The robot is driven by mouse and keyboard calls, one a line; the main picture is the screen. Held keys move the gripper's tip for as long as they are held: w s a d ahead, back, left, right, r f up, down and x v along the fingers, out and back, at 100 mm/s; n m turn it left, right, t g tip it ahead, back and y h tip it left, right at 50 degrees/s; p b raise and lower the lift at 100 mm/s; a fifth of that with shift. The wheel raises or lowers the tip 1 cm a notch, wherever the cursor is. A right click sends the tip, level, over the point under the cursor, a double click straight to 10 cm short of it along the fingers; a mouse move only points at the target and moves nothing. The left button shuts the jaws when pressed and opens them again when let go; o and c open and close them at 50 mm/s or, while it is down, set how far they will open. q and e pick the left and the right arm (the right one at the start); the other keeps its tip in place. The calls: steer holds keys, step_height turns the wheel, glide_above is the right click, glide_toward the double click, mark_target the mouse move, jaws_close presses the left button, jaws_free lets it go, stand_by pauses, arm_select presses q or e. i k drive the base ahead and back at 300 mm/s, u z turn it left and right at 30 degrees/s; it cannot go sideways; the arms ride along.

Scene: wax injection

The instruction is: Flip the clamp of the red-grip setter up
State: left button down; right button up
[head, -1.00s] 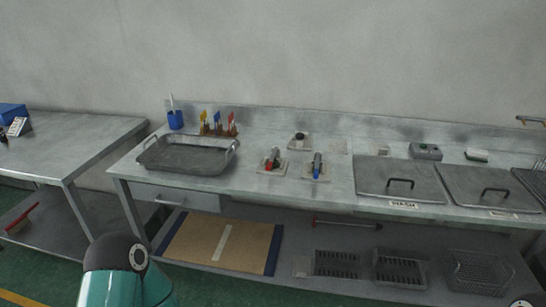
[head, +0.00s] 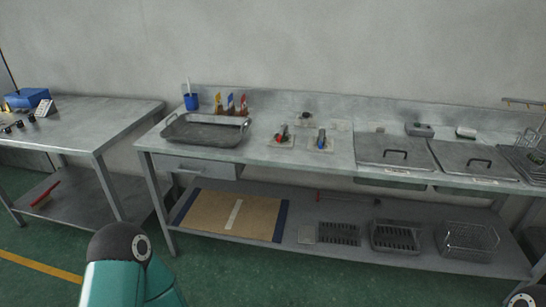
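The red-grip setter (head: 283,135) sits on a small light plate on the metal bench, right of the grey tray. It is small in this view, and I cannot tell how its clamp stands. A blue-grip setter (head: 321,139) sits on a like plate just to its right. A teal and dark part of my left arm shows at the bottom left, well short of the bench. A small piece of my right arm shows at the bottom right corner. Neither gripper is in view.
The metal bench (head: 258,154) holds a grey tray (head: 207,130), a blue cup (head: 191,101), several coloured-handled tools and two lidded basins (head: 396,151). A lower shelf carries a brown board (head: 232,215) and baskets (head: 468,241). Another table (head: 100,130) stands left. Green floor lies clear in front.

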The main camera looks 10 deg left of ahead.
mark_target(282, 132)
steer(key=z, duration=0.15)
steer(key=i, duration=1.1)
steer(key=u, duration=0.2)
